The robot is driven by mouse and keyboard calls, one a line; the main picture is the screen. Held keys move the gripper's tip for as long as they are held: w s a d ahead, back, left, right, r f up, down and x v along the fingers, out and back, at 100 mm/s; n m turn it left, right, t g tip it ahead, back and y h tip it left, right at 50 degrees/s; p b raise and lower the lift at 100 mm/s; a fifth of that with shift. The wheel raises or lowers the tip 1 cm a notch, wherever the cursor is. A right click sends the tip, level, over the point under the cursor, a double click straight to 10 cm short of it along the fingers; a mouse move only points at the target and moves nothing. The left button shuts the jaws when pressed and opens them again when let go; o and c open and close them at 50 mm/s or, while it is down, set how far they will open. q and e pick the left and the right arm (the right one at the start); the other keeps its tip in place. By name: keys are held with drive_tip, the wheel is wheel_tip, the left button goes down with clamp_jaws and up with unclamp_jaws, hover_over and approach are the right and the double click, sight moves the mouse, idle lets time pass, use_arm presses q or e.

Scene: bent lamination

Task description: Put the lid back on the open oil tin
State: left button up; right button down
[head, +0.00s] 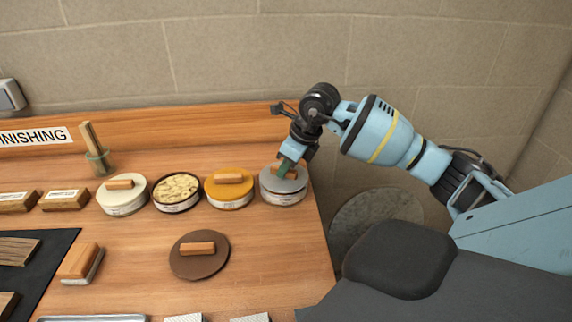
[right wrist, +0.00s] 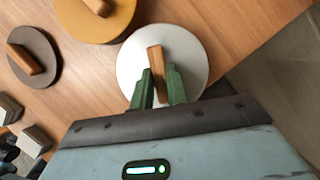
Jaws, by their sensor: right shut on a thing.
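The open oil tin (head: 177,193) stands second from left in the row, its pale, lumpy contents showing inside a dark rim. A round brown lid (head: 199,262) with a wooden handle lies flat on the bench in front of the row; it also shows in the right wrist view (right wrist: 49,55). My right gripper (head: 286,168) is at the rightmost tin. Its green fingers (right wrist: 160,76) are shut on the wooden handle of that tin's pale grey lid (right wrist: 190,57). This lid (head: 297,185) sits on or just over its tin; I cannot tell which. My left gripper is out of view.
A cream-lidded tin (head: 123,203) and a yellow-lidded tin (head: 229,198) flank the open tin. A glass jar (head: 100,164) holds wooden sticks at the back. A wood-topped block (head: 82,263) lies left of the brown lid. The bench's right edge is close to the grey-lidded tin.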

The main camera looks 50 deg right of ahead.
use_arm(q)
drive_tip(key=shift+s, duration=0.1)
use_arm(e)
drive_tip(key=c, duration=1.3)
unclamp_jaws()
drive_tip(key=o, duration=0.5)
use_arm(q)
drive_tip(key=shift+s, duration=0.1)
use_arm(e)
drive_tip(key=shift+r+p, duration=0.35)
drive_tip(key=shift+r, duration=0.3)
drive_tip(key=shift+r+p, duration=1.3)
drive_tip(key=shift+r, duration=1.6)
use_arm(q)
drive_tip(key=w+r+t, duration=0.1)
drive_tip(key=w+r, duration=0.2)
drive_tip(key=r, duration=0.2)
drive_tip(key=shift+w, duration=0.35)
